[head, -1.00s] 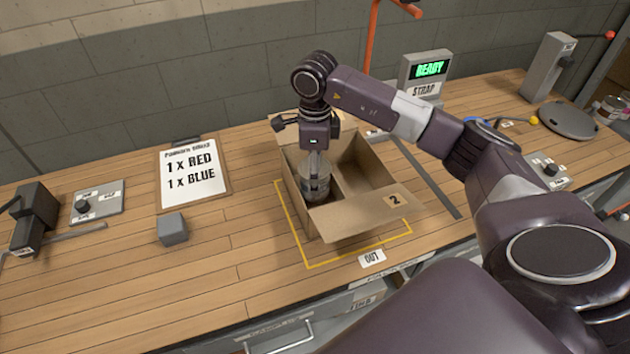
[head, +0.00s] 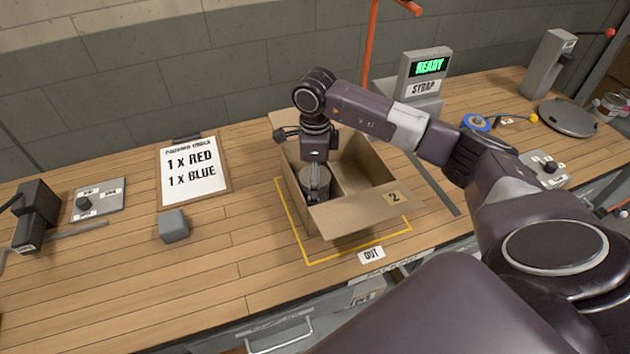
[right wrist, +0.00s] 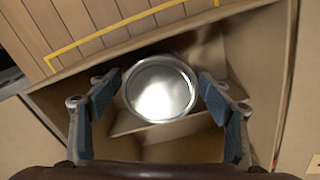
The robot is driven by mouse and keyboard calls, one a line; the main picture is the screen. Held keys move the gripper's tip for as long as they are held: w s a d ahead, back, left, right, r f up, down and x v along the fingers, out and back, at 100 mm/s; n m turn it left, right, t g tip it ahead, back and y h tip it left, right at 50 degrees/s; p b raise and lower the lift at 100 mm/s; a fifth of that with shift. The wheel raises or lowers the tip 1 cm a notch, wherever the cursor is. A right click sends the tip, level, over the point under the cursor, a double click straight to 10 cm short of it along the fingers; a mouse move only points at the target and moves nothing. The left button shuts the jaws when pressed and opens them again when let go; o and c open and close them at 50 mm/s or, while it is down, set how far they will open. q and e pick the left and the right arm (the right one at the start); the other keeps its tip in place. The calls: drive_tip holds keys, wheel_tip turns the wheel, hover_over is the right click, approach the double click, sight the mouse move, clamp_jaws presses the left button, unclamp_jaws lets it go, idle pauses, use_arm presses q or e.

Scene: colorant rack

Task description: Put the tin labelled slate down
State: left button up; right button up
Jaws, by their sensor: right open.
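A round metal tin (head: 304,181) stands in the left compartment of the open cardboard box (head: 350,214). Its shiny lid faces up in the right wrist view (right wrist: 160,90), and no label shows, so I cannot read its name. My right gripper (head: 316,194) reaches down into the box over the tin. In the right wrist view its fingers (right wrist: 160,80) are spread, one on each side of the tin, with visible gaps. The tin's lower part is hidden by the box wall. My left gripper is not in view.
A cardboard divider (right wrist: 165,125) separates the compartments; the right one looks empty. The box sits inside a yellow outline near an OUT label (head: 371,255). An order board (head: 192,170) and a grey block (head: 173,226) stand left. A READY display (head: 427,68) is behind.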

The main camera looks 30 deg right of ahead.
drive_tip(key=shift+r, duration=0.25)
drive_tip(key=shift+w+r, duration=0.1)
drive_tip(key=shift+r, duration=0.25)
wheel_tip(320, 180, up, 10)
drive_tip(key=b, duration=0.3)
drive_tip(key=shift+f, duration=0.15)
drive_tip(key=shift+r, duration=0.75)
